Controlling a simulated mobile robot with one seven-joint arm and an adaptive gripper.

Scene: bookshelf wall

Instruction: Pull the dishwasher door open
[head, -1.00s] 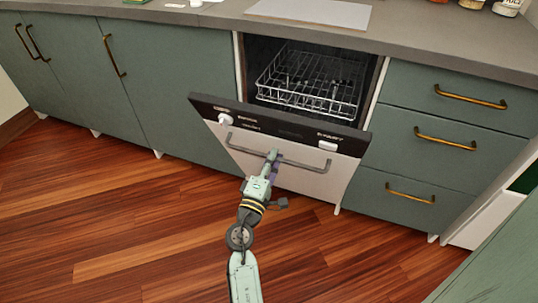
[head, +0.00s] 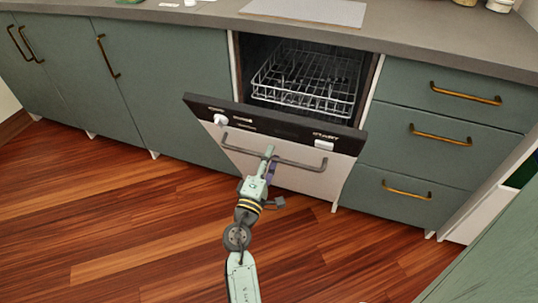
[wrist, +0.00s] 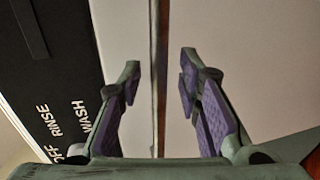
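The dishwasher door (head: 285,168) is partly open, its top tilted out from the cabinet front. It has a white panel and a dark control strip along its top edge. Its grey bar handle (head: 305,164) runs across the front. My gripper (head: 268,153) is at the middle of the handle. In the wrist view, the purple-padded fingers of my gripper (wrist: 158,88) stand apart on both sides of the thin handle (wrist: 155,110), with gaps showing. The door's dark strip (wrist: 60,60) is at left there. The bottom of the door's inside is hidden.
A wire rack (head: 308,82) sits inside the dishwasher. Green drawers (head: 440,135) with brass handles are at right, and green cabinets (head: 165,90) at left. The grey counter (head: 420,35) runs above. The wooden floor (head: 150,235) in front is clear.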

